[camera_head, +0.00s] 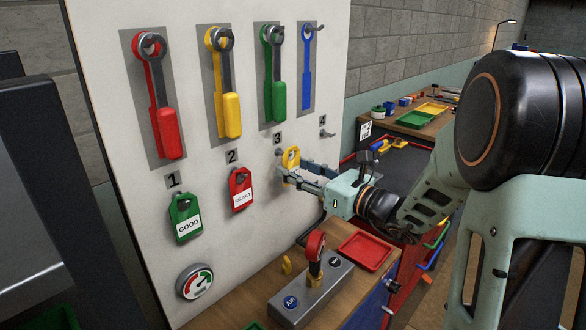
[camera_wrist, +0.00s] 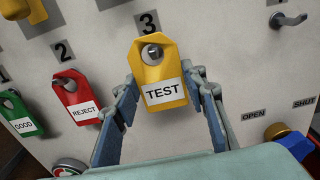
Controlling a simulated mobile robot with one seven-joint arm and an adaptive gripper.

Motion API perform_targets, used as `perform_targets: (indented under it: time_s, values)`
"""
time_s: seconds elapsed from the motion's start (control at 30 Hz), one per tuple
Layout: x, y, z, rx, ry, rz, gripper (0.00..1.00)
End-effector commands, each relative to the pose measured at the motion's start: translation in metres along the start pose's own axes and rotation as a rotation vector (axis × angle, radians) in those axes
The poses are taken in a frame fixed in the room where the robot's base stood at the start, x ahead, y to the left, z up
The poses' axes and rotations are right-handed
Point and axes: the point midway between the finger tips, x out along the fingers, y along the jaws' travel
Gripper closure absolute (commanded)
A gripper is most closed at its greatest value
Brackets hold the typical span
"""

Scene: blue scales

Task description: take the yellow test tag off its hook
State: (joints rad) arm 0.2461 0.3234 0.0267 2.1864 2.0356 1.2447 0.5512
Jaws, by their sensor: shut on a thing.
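The yellow TEST tag (camera_head: 291,155) hangs on the white panel under the number 3. In the wrist view the tag (camera_wrist: 160,72) faces me, upright, with its white label readable. Its hook (camera_wrist: 152,52) shows through the hole at the tag's top, so the tag is still on the hook. My gripper (camera_head: 292,172) reaches the panel from the right, and in the wrist view its two fingers (camera_wrist: 166,86) stand on the left and right of the tag. The gripper is shut on the tag; the exact contact at the edges is hard to see.
The red REJECT tag (camera_head: 240,189) and green GOOD tag (camera_head: 186,217) hang to the left. An empty hook (camera_head: 327,134) is to the right, under 4. Coloured wrenches hang above. Below are a gauge (camera_head: 194,281), an AIR valve block (camera_head: 310,292) and a red tray (camera_head: 364,251).

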Motion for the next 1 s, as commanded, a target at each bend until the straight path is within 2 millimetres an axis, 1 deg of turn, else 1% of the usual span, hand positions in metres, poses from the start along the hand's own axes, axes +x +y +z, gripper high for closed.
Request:
perform_targets:
  time_s: [1.0]
  values:
    - [-0.041,-0.001,0.002,0.001,0.000,-0.002,0.84]
